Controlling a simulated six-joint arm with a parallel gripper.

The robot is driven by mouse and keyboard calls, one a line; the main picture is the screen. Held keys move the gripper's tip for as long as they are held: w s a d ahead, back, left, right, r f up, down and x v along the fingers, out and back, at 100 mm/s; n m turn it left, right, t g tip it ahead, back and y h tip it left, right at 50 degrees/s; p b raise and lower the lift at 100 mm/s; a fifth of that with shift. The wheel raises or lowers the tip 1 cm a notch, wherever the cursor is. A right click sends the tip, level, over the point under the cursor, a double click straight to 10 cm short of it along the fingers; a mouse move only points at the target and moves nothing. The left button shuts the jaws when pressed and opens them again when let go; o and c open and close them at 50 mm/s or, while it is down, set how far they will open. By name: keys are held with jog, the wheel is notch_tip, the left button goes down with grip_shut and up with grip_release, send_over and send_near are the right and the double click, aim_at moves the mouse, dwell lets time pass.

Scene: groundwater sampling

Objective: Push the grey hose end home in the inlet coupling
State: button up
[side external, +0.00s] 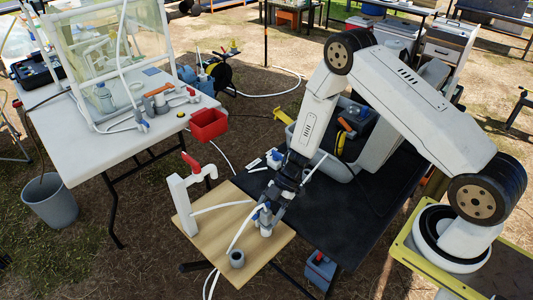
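My gripper (266,208) points down over the wooden board (272,248), right at a small blue-and-grey fitting (266,229) standing upright there. Its fingers overlap the fitting's top, and I cannot tell whether they are closed on it. A pale hose (239,231) runs from beside the fingers down to the left, past a short grey cylinder (237,260) near the board's front edge. I cannot make out which of these parts is the grey hose end or the inlet coupling, nor how deep any hose sits. The dark gripper hides part of the fitting.
A white standpipe with a tap (183,205) and red handle stands at the board's left edge. A black mat (345,235) lies to the right, with a grey tool crate (355,140) behind. A white table (90,160) with a red bin (208,124) stands left.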

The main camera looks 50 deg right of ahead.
jog(key=v, duration=0.8)
dwell(0.4)
jog(key=shift+w+a, duration=0.1)
dwell(0.4)
jog(key=w+d+r+m+t+h, duration=0.1)
jog(key=w+r+m+t+h, duration=0.1)
jog(key=r+m+t+h, duration=0.3)
jog(key=w+d+r+m+t+h, duration=0.2)
jog(key=w+r+m, duration=0.15)
jog(key=r, duration=0.35)
jog(key=s+a+r+m+g+h, duration=0.1)
jog(key=s+m, duration=0.3)
jog(key=s, duration=0.4)
jog(key=s+a+r+m+g+h, duration=0.1)
jog(key=s+r+m+g, duration=0.2)
jog(key=s, duration=0.6)
jog(key=shift+a+r+m, duration=0.15)
jog(key=shift+a+m, duration=0.15)
jog(key=shift+m, duration=0.95)
